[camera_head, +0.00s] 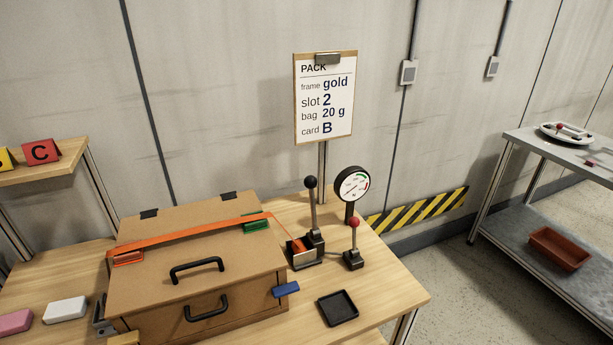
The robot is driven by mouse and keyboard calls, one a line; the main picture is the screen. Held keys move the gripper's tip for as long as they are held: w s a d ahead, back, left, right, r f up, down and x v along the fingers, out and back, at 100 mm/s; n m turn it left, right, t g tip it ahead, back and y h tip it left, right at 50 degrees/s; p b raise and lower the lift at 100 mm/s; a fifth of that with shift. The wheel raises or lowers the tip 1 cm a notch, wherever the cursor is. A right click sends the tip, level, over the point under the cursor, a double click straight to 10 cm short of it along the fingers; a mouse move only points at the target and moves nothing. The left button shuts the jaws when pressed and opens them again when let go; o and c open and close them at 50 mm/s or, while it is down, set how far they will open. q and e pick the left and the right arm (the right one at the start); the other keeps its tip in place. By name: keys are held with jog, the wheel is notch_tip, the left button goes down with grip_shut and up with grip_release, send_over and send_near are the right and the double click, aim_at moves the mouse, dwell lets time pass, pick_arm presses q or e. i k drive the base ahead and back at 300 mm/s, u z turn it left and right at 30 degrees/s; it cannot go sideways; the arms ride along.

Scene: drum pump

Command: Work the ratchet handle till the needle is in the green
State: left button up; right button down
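The ratchet handle (312,207) is a dark lever with a black ball knob, standing nearly upright on a dark ratchet base (306,257). An orange strap (190,235) runs from the ratchet across the lid of a brown case (150,282). The round dial gauge (353,186) stands behind and to the right of the handle. Its face has green and red marks near the upper right. The needle is too small to read surely; a dark line seems to point lower left, off the green. Neither gripper is in view.
A short lever with a red knob (354,235) stands right of the ratchet. A black tray (338,307) lies near the table's front right edge. A sign (325,97) stands behind. The wooden table (395,290) is clear around the tray. A metal shelf (560,155) is at right.

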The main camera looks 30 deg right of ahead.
aim_at(310, 181)
jog(key=u, duration=2.2)
jog(key=k, duration=1.35)
jog(key=z, duration=1.9)
jog(key=i, duration=0.5)
jog(key=u, duration=0.05)
